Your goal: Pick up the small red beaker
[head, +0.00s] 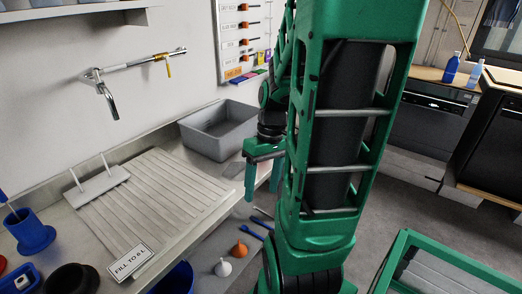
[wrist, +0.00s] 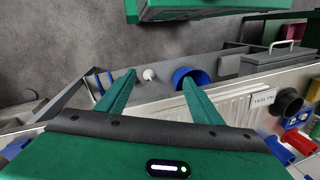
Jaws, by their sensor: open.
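A red object (wrist: 302,142), possibly the small red beaker, lies at the right edge of the wrist view on the counter, beside blue items. A sliver of red (head: 2,264) also shows at the left edge of the head view, mostly cut off; I cannot tell if it is the beaker. My gripper (wrist: 158,78) is open and empty, its two green fingers spread. In the head view my gripper (head: 262,172) hangs beside the counter's edge, well to the right of the red. Nothing is between the fingers.
The counter has a ribbed drainboard (head: 160,195), a grey basin (head: 218,130), a blue cup (head: 30,232) and a black round vessel (head: 70,279). A wall tap (head: 108,98) juts over it. Below are a blue bucket (wrist: 190,76), an orange and a white funnel (head: 222,267). A green cart (head: 440,262) stands right.

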